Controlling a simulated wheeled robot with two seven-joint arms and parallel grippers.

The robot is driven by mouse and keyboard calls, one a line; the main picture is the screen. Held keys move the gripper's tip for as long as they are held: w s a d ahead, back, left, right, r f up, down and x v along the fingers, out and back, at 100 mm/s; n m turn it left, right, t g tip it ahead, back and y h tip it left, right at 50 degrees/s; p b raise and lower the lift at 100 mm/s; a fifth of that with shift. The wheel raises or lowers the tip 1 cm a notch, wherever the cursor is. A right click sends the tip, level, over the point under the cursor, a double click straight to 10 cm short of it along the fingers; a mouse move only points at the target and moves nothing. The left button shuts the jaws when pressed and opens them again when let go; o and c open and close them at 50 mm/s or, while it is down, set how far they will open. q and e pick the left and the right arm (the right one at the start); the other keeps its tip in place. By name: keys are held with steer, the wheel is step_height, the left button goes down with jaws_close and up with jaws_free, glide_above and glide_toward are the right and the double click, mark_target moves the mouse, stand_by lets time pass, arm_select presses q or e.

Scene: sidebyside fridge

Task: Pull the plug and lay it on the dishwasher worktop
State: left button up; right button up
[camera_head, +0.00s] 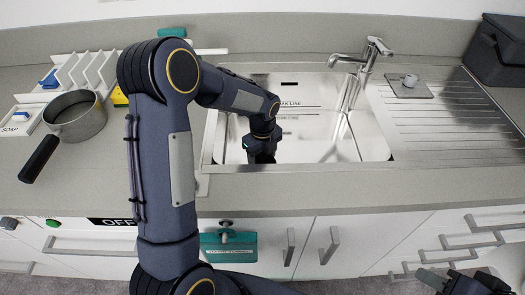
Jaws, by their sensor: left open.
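My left gripper (260,157) reaches down into the steel sink basin (335,125), near its left side. It is open; its fingertips are partly hidden by its own wrist. I see no plug in the basin; the spot under the gripper is hidden. The grey worktop (100,185) runs left of the sink, above a white front with an OFF label (112,222). My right gripper (448,281) is low at the right, before the drawers.
A saucepan (78,117) stands on the left worktop, handle toward the front. A white rack (85,70) and soap dish (20,120) are near it. The tap (360,65) rises behind the basin. A dark box (497,50) stands at the back right.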

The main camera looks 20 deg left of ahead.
mark_target(262, 155)
arm_select(q)
steer(key=c, duration=1.2)
steer(key=shift+r+p, duration=0.75)
steer(key=shift+r, duration=0.2)
steer(key=shift+r, duration=0.15)
steer(key=shift+r+p, duration=1.65)
steer(key=shift+r, duration=0.3)
